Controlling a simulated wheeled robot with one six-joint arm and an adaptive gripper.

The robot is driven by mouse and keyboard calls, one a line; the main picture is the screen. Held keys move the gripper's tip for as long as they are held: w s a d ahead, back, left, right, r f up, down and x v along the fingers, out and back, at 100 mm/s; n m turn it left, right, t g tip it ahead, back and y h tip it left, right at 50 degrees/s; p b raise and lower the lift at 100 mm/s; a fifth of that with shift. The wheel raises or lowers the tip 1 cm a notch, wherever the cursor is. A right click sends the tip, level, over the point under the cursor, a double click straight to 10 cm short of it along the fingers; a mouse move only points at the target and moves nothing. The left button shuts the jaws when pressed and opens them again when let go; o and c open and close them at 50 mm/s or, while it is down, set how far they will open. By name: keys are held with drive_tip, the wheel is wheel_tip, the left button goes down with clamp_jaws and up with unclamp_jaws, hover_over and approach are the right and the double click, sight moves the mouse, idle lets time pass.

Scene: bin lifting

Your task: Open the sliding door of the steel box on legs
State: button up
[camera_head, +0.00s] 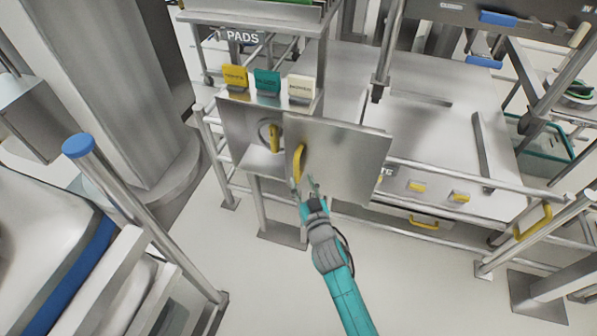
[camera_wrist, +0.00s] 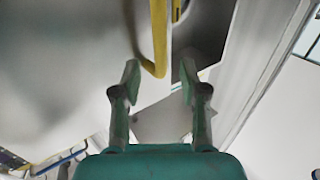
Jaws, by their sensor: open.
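The steel box on legs (camera_head: 238,130) stands left of centre in the head view. Its flat steel sliding door (camera_head: 350,160) sits to the right, leaving the left part of the box open. The door's yellow bar handle (camera_head: 299,162) is near the door's left edge. My gripper (camera_head: 304,184) is open at the handle's lower end. In the wrist view, the handle (camera_wrist: 160,35) comes down between the spread fingers of my gripper (camera_wrist: 160,72), touching neither clearly. The door (camera_wrist: 70,75) fills the left of that view.
A yellow item with a ring (camera_head: 273,138) shows inside the box. Yellow, teal and white cards (camera_head: 267,82) stand on top. A steel bench (camera_head: 435,135) is at right. A blue-capped post (camera_head: 80,146) stands at left. The floor around my arm is clear.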

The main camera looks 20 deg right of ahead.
drive_tip(key=shift+s+a, duration=0.1)
drive_tip(key=shift+s, duration=2.45)
drive_tip(key=s+f+g, duration=0.2)
drive_tip(key=s+f, duration=0.1)
drive_tip(key=s, duration=2.1)
drive_tip(key=s+r, duration=0.4)
drive_tip(key=s, duration=0.5)
drive_tip(key=s+r+g, duration=0.1)
drive_tip(key=s+r, duration=0.4)
drive_tip(key=s, duration=0.3)
drive_tip(key=shift+s+d+n+y, duration=0.2)
drive_tip(key=shift+s+n+y, duration=0.1)
drive_tip(key=shift+s, duration=0.1)
